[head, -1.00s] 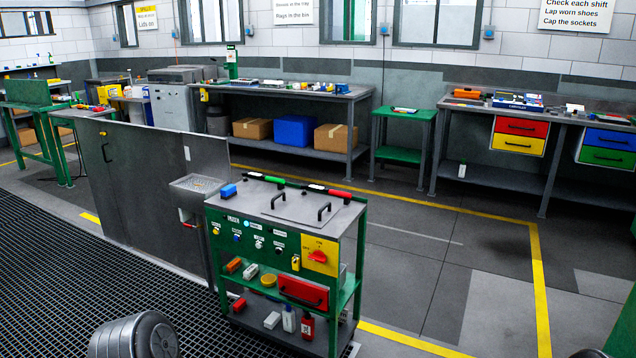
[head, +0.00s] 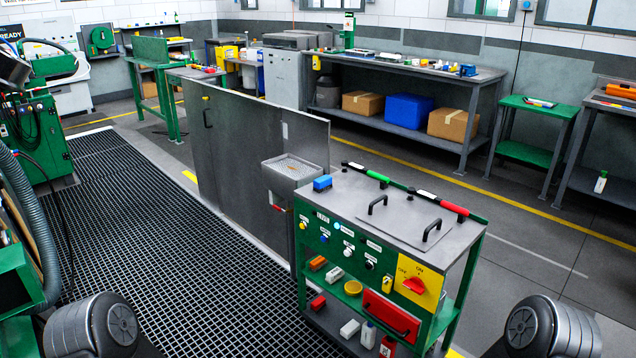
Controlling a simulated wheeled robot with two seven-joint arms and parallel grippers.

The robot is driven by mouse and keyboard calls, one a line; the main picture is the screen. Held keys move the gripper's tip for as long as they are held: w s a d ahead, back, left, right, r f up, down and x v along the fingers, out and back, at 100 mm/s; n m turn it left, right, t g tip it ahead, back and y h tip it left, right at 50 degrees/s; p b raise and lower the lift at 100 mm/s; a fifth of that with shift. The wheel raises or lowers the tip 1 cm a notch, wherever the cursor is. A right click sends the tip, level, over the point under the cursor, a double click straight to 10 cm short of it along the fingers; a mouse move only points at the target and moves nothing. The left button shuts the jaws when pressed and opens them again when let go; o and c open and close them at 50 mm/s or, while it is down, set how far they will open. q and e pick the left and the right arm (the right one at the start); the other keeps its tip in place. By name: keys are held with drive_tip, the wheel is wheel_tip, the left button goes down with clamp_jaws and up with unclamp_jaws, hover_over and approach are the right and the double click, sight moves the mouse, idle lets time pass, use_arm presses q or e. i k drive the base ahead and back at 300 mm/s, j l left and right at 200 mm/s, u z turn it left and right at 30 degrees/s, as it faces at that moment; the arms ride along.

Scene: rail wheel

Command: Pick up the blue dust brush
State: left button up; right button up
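A small blue block-shaped thing (head: 322,183), which looks like the blue dust brush, lies on the left end of the grey top of a green cart (head: 386,208). Its bristles are too small to make out. Two rounded dark joints of my arms show at the bottom left and bottom right of the head view. Neither of my grippers is in view, so I cannot see whether they are open or hold anything.
Green-handled (head: 366,173) and red-handled (head: 440,204) tools lie along the cart's back edge. Lift handles stand on its top. A grey tray (head: 291,168) and tall grey panel (head: 235,150) stand left of it. Grating (head: 180,270) covers the floor at front left.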

sight(321, 184)
drive_tip(key=i+u, duration=0.2)
drive_tip(key=u, duration=0.15)
drive_tip(key=i+l+u, duration=0.1)
drive_tip(key=u, duration=0.3)
drive_tip(key=i+l+u, duration=0.2)
drive_tip(key=u, duration=0.15)
drive_tip(key=i+l+u, duration=0.1)
drive_tip(key=i+l, duration=0.45)
drive_tip(key=i+l+u, duration=0.15)
drive_tip(key=i+l, duration=0.4)
drive_tip(key=l, duration=0.1)
